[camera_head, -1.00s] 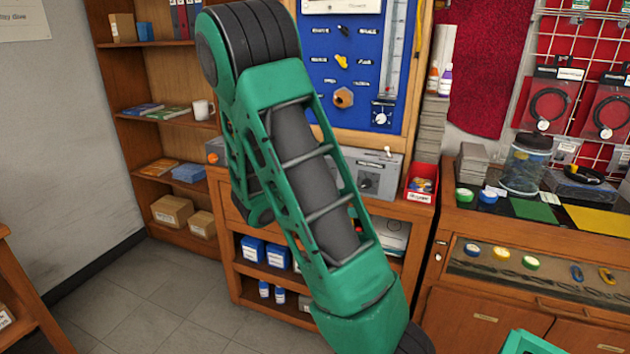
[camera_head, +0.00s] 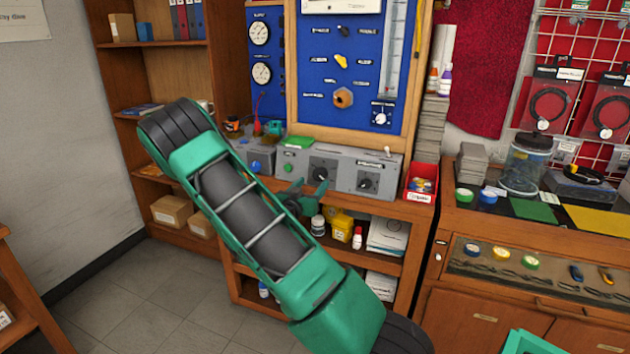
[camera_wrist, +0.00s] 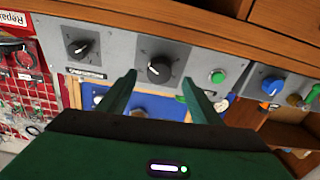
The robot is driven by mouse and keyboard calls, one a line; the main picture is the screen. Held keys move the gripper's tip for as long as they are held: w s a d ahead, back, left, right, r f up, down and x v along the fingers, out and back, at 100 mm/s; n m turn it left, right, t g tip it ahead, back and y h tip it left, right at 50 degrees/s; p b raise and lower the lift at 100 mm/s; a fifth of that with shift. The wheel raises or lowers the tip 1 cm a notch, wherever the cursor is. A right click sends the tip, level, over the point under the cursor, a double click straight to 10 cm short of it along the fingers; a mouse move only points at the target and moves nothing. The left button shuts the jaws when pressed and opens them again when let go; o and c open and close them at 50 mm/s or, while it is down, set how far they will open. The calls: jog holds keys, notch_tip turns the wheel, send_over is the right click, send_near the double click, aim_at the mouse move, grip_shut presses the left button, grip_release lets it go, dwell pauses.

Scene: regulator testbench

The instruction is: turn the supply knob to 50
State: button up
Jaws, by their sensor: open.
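My gripper (camera_head: 309,188) is open and empty in front of the grey control box (camera_head: 343,160) on the bench. In the wrist view, which shows the box upside down, the open fingertips (camera_wrist: 158,76) lie either side of a black knob (camera_wrist: 160,69), apart from it as far as I can tell. The same black knob shows in the head view (camera_head: 320,174). A second black knob (camera_head: 367,183) is on the same box to its right, and also shows in the wrist view (camera_wrist: 80,48). Labels and scale marks are too small to read, so I cannot tell which knob is the supply.
A green button (camera_wrist: 217,76) and a blue knob (camera_wrist: 271,86) are beside the black knob. A blue board (camera_head: 340,60) with gauges (camera_head: 260,33) stands behind the box. A red bin (camera_head: 420,184) is at its right. Bottles and a yellow container (camera_head: 342,226) fill the shelf below.

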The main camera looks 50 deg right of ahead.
aim_at(318, 177)
jog(key=x, duration=0.6)
jog(key=c, duration=1.1)
jog(key=shift+w+a, duration=0.1)
